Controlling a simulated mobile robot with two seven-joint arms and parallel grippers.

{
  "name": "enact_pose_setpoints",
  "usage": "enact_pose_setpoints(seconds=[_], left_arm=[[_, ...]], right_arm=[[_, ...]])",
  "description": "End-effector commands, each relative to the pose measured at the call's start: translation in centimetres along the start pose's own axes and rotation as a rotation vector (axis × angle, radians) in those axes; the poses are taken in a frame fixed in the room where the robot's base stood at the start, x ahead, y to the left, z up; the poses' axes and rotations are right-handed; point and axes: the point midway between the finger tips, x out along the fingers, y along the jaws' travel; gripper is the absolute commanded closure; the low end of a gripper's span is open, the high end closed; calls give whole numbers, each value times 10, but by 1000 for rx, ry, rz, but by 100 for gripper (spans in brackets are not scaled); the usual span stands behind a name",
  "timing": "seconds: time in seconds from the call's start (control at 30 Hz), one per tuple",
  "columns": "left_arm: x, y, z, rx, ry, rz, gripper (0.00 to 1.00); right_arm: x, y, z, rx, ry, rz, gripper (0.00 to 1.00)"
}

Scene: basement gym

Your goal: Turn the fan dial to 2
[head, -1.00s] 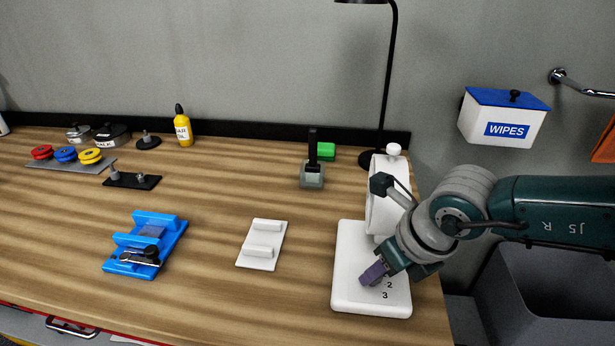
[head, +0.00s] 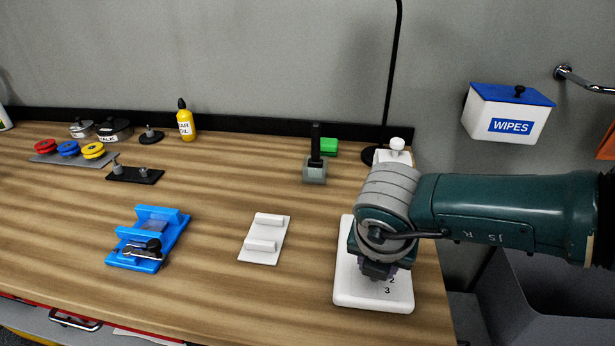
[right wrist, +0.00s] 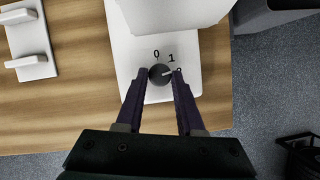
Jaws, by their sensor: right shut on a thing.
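The white fan stands at the right end of the bench, its base (head: 350,292) lying flat. The small dark dial (right wrist: 160,75) sits on the base, with 0 and 1 readable around it in the right wrist view. Its white pointer line points right and slightly up, past the 1, toward a mark partly hidden by a fingertip. My right gripper (right wrist: 160,82) reaches down from above and is shut on the dial, one finger on each side. In the head view my arm hides the dial and much of the fan; the 2 and 3 show below the gripper.
A white two-ridged holder (head: 264,239) lies left of the fan base. A blue fixture (head: 148,238) is farther left. A grey block with a black post (head: 315,170) stands behind. A black lamp pole (head: 393,80) rises behind the fan. Bare wood lies between these.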

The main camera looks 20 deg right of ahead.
Motion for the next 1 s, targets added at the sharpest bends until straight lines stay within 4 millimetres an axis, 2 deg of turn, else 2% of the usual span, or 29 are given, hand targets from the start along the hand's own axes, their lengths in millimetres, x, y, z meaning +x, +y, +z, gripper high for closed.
enact_pose_setpoints(seconds=[0.33,0.9,0.93,1.0], left_arm=[[10,1,3,-1,0,1,58],[11,3,3,-10,1,8,58],[11,3,3,-10,1,8,58],[11,3,3,-10,1,8,58]], right_arm=[[1,2,0,137,1,-56,100],[1,1,0,162,2,-67,100],[1,1,0,162,2,-67,60],[1,1,0,162,2,-67,52]])
